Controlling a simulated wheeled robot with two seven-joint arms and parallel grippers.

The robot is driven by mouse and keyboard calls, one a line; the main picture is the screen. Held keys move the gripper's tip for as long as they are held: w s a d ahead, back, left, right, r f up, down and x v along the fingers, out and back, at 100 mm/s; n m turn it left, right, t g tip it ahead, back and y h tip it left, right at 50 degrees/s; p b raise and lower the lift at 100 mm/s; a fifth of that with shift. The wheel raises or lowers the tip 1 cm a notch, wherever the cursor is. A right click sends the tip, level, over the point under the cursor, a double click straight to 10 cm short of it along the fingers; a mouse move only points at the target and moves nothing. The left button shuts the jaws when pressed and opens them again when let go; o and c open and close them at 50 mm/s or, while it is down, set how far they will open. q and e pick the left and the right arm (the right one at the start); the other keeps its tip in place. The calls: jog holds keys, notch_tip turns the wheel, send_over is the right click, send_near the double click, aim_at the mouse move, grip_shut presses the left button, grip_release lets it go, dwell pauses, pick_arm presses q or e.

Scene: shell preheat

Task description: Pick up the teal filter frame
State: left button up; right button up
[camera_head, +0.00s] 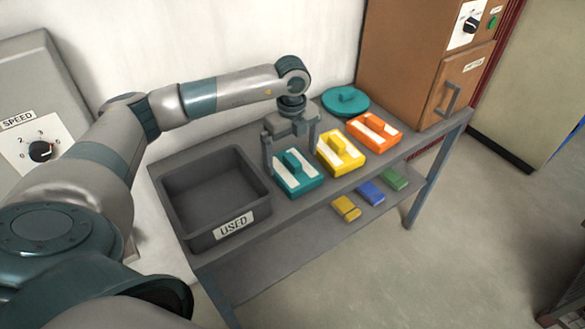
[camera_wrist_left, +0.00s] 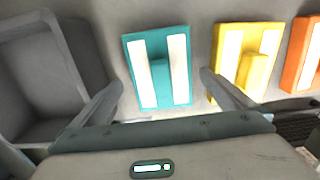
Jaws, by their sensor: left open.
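The teal filter frame (camera_head: 297,174) is a flat rectangular piece with pale strips and a raised teal grip block. It lies on the grey table, to the right of the bin. In the left wrist view the teal filter frame (camera_wrist_left: 158,42) lies ahead of and between my open fingers. My left gripper (camera_head: 291,156) is open and empty above and behind the frame, its fingers pointing down. In the left wrist view the left gripper (camera_wrist_left: 160,85) shows both fingers spread wide, and I see no contact with the frame. My right gripper is not in view.
A yellow frame (camera_head: 341,154) and an orange frame (camera_head: 374,132) lie to the right. A dark bin (camera_head: 235,226) labelled USED stands left. A round teal lid (camera_head: 345,100) sits behind, near the brown cabinet (camera_head: 410,60). Small coloured blocks lie on the lower shelf (camera_head: 300,248).

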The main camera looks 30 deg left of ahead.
aim_at(293, 159)
pick_arm(q)
jog(key=shift+d+f+p, duration=0.1)
jog(key=shift+f+p, duration=0.4)
jog(key=shift+f, duration=1.2)
jog(key=shift+w, duration=0.1)
jog(key=c, duration=1.2)
